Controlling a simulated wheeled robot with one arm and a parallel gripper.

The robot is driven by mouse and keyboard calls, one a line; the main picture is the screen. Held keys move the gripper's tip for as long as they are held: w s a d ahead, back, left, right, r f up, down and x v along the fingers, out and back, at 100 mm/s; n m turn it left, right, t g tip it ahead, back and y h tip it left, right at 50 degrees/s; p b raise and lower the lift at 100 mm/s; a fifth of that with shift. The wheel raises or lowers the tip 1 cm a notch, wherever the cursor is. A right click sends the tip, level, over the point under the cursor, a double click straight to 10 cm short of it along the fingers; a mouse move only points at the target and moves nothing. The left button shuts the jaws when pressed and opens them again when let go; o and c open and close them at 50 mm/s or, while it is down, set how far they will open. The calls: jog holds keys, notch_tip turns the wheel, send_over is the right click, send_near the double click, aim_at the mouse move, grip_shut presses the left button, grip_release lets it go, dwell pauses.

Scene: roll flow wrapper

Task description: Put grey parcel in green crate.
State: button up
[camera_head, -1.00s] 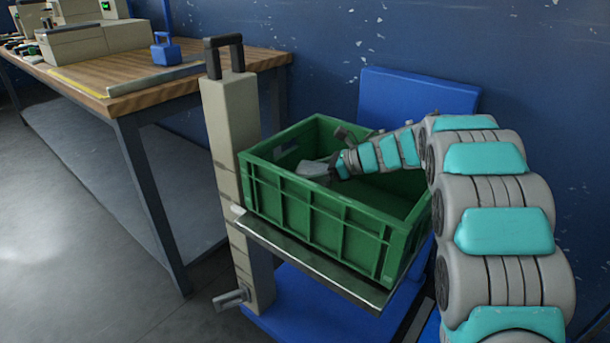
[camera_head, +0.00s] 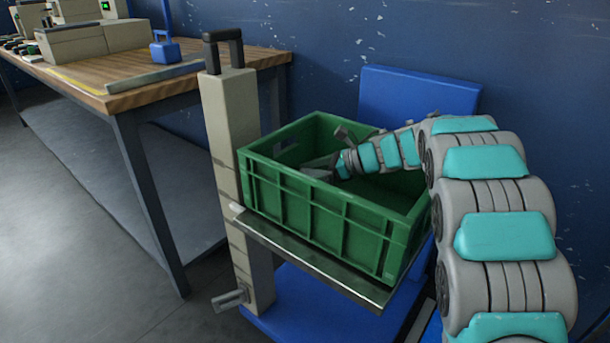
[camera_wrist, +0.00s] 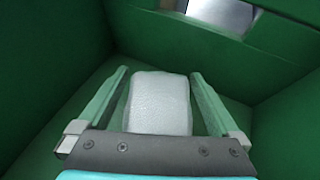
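The green crate (camera_head: 310,208) stands on a metal shelf, and its green walls fill the wrist view (camera_wrist: 45,85). My gripper (camera_wrist: 158,74) is down inside the crate, fingers pointing towards its floor. The grey parcel (camera_wrist: 159,102), pale and rounded, is between the two fingers, with a narrow gap showing on each side. The fingers look open around it. Whether the parcel rests on the crate floor is hard to tell. In the head view only a grey bit of the parcel (camera_head: 319,171) shows above the near rim; the rest is hidden.
The shelf (camera_head: 300,257) is on a beige post (camera_head: 232,120) with a black handle. A wooden workbench (camera_head: 150,85) with a blue weight-like block (camera_head: 165,50) stands at left. A blue panel (camera_head: 415,100) and wall are close behind the crate.

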jog(key=shift+a+r+p, duration=0.1)
jog(key=shift+r+p, duration=0.7)
jog(key=shift+p, duration=0.45)
jog(key=shift+d, duration=0.35)
jog(key=b+v, duration=0.1)
jog(key=v, duration=1)
jog(key=shift+d+b, duration=0.2)
jog(key=shift+b, duration=0.2)
jog(key=shift+r, duration=0.1)
